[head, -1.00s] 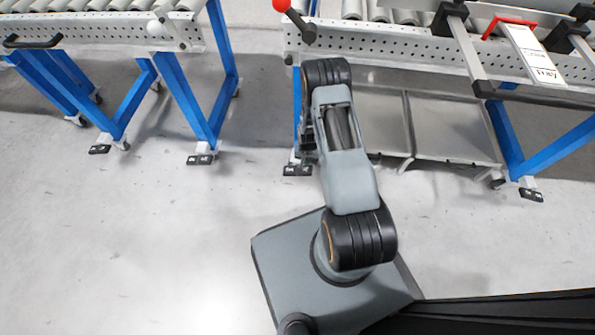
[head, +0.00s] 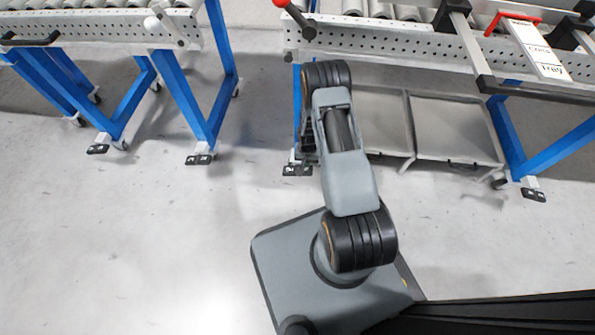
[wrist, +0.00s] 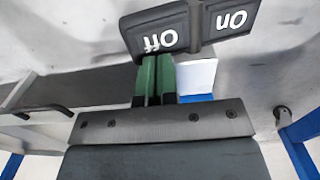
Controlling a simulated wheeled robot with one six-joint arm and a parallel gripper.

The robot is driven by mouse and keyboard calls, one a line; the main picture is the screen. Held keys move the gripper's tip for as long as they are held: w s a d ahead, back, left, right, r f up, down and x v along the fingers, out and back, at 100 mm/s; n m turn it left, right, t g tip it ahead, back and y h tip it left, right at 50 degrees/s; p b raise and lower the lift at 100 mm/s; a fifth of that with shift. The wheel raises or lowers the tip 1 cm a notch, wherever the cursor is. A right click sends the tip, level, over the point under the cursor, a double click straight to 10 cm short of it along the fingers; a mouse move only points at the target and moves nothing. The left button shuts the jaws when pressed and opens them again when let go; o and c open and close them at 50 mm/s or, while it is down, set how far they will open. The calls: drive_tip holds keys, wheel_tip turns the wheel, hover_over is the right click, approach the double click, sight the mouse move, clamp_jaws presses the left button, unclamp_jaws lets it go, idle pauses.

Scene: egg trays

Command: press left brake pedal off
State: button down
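A black brake pedal (head: 297,170) sits on the floor at the left leg of the right-hand roller conveyor. In the wrist view its "Off" half (wrist: 160,38) is at the left and its "On" half (wrist: 230,18) at the right, both labels upside down. My gripper (wrist: 156,62) has two green fingers side by side with no clear gap, and holds nothing. Its fingertips are at the lower edge of the "Off" half; I cannot tell whether they touch. In the head view my arm mostly hides the gripper, just above that pedal.
Another black pedal (head: 532,194) is at the right conveyor's right leg. Pedals (head: 199,159) also sit under the left conveyor's legs. Blue legs (head: 180,100) and grey trays (head: 455,130) under the right conveyor stand close by. The floor at front left is clear.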

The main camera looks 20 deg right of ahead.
drive_tip(key=shift+f+b, duration=0.5)
drive_tip(key=shift+f, duration=0.15)
drive_tip(key=shift+r, duration=0.15)
drive_tip(key=shift+r+p, duration=2.55)
drive_tip(key=shift+r, duration=0.85)
